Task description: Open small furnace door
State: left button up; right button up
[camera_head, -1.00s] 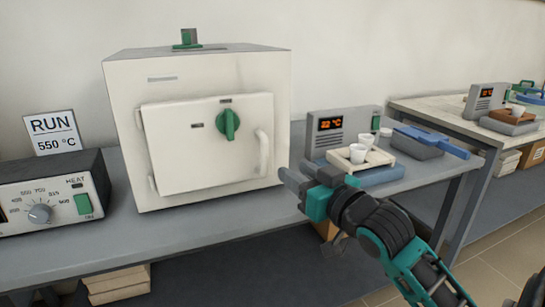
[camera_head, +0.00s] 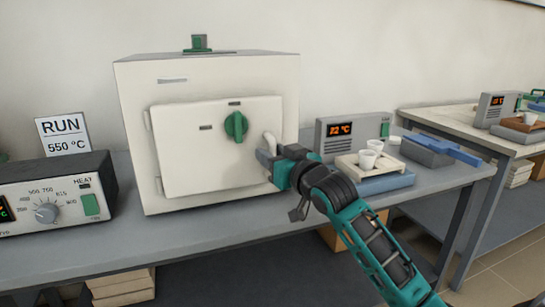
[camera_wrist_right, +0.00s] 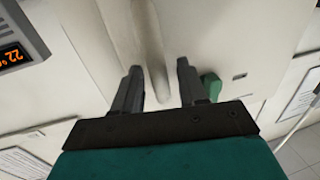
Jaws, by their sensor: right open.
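The small furnace (camera_head: 285,100) is a cream box on the bench. Its door (camera_head: 195,165) is shut, with a green knob (camera_head: 236,126) and a pale vertical handle (camera_head: 270,143) near its right edge. My right gripper (camera_head: 268,162) is at the handle and hides its lower part. In the right wrist view, my open gripper (camera_wrist_right: 158,85) has one finger on each side of the handle (camera_wrist_right: 149,45), with gaps visible between fingers and handle. The green knob (camera_wrist_right: 211,86) shows just beyond one finger there. My left gripper is not in view.
A control box (camera_head: 60,195) with a dial and a RUN 550 °C sign (camera_head: 63,134) stand left of the furnace. To the right are a display unit (camera_head: 352,135) and a tray with white cups (camera_head: 368,160). Bench (camera_head: 230,228) in front of the furnace is clear.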

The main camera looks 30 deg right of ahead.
jog(key=shift+w, duration=0.25)
jog(key=shift+c, duration=0.3)
grip_shut()
